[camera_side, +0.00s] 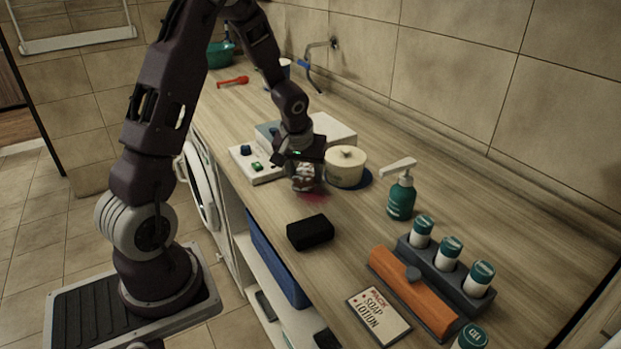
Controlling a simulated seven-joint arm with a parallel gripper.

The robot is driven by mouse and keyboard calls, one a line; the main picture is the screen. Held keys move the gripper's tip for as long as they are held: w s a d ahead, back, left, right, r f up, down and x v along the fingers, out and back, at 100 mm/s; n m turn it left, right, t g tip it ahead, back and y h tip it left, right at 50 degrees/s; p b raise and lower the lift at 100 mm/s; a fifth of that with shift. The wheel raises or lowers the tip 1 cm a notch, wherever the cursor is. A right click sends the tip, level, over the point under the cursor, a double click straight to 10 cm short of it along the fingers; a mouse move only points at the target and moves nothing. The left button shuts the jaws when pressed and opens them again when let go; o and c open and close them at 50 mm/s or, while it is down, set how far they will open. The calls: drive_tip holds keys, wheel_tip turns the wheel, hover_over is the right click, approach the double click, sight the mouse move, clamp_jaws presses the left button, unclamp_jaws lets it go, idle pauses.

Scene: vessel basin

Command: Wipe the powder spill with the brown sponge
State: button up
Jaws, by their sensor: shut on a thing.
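My gripper (303,177) points down over the counter, left of the cream pot. It is shut on the brown sponge (303,187), which is small and mostly hidden by the fingers. The powder spill (316,197) is a reddish-pink smear on the wooden counter. It shows just to the right of and below the sponge, at its edge. I cannot tell how much of the spill lies under the sponge.
A cream lidded pot (346,168) stands close on the right of my gripper. A black block (310,232) lies in front. A white panel with knobs (258,166) is at left. A green pump bottle (401,197), an orange-and-grey rack (414,288) and a sign (378,316) stand farther right.

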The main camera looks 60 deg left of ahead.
drive_tip(key=shift+a, duration=0.85)
drive_tip(key=shift+a+r, duration=0.2)
drive_tip(key=shift+r, duration=0.05)
drive_tip(key=shift+w+f, duration=0.1)
drive_tip(key=shift+f, duration=0.05)
drive_tip(key=shift+r, duration=3.15)
